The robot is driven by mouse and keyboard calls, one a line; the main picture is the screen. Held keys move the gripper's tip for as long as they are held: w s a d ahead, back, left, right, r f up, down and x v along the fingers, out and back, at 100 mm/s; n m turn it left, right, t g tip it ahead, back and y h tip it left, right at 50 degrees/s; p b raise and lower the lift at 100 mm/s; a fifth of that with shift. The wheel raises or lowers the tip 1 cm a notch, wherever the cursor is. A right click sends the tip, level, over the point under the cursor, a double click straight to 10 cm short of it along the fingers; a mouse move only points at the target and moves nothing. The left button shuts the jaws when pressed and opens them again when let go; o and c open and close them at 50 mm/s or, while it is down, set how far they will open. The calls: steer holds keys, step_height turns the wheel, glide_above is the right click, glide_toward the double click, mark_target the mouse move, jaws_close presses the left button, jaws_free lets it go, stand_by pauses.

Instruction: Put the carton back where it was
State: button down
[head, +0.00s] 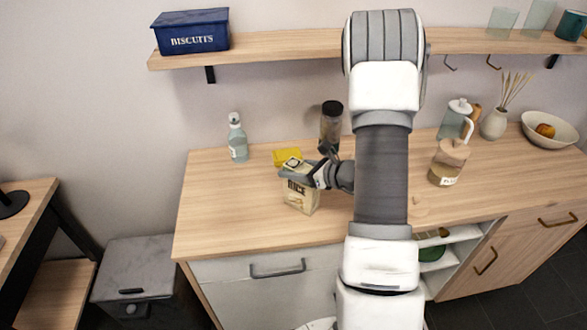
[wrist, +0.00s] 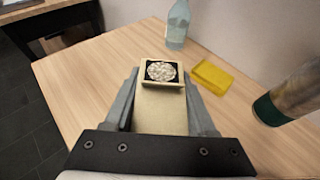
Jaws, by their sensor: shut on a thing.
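The carton (head: 301,196) is a cream box labelled RICE, upright at the front left part of the wooden counter. My gripper (head: 300,173) is shut on its upper part. In the wrist view the carton (wrist: 161,108) stands between the two fingers of my gripper (wrist: 163,103), with a dark square and a pale round patch on its top. I cannot tell whether its base touches the counter. A flat yellow thing (head: 287,157) lies on the counter behind the carton; it also shows in the wrist view (wrist: 212,77).
The counter (head: 215,205) is clear left of the carton.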

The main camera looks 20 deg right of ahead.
steer(key=shift+f, duration=0.2)
steer(key=shift+c, duration=1.1)
jaws_free()
steer(key=shift+r, duration=0.1)
steer(key=shift+r, duration=0.2)
steer(key=v, duration=1.2)
steer(key=shift+f, duration=0.15)
